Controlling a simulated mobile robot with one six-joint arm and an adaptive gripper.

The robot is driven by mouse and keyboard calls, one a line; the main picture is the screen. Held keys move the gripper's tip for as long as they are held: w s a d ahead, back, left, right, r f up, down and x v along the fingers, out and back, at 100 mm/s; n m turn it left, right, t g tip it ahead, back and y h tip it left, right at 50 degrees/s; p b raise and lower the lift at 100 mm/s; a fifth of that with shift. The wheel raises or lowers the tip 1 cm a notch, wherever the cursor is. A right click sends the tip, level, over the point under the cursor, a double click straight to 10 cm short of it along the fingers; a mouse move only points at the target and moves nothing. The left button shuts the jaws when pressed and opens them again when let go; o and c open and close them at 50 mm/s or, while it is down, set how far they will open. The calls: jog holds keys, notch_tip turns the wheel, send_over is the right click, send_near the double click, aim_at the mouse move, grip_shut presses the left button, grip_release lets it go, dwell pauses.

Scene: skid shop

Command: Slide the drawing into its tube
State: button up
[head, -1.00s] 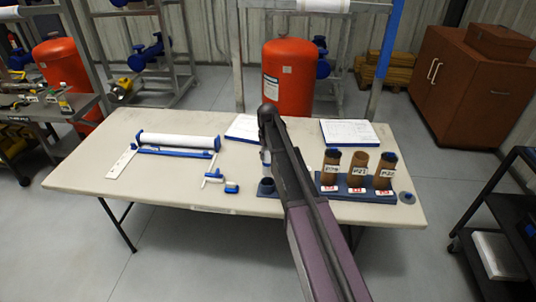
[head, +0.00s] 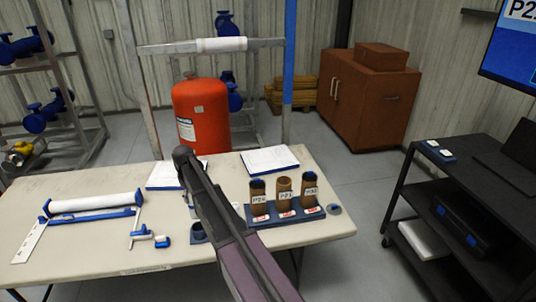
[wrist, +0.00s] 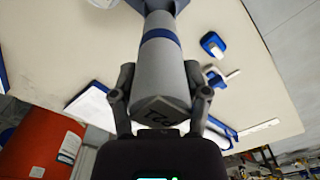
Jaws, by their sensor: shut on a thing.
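In the wrist view my gripper (wrist: 160,85) is shut on a pale grey roll (wrist: 161,65) with a blue band, taken to be the drawing. A tag on its near end carries partly readable, upside-down marks. The roll's far end is by a dark blue holder; I cannot tell whether it touches. In the head view my arm hides the gripper and most of the roll. Three brown tubes stand in a blue rack with red labels: the left tube (head: 258,201) and right tube (head: 309,192) have dark tops, and the middle tube (head: 284,196), marked like P21, looks open.
A blue round holder (head: 197,232) stands left of the rack (head: 262,218). A blue frame with a white roll (head: 96,203) lies on the table's left. Paper sheets (head: 270,160) lie behind the tubes. A small dark disc (head: 334,209) lies right of the rack. A black cart (head: 470,190) stands right.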

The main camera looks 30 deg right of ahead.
notch_tip(320, 180, up, 11)
jog(key=p, duration=1)
jog(key=shift+r, duration=0.1)
jog(key=shift+s, duration=0.15)
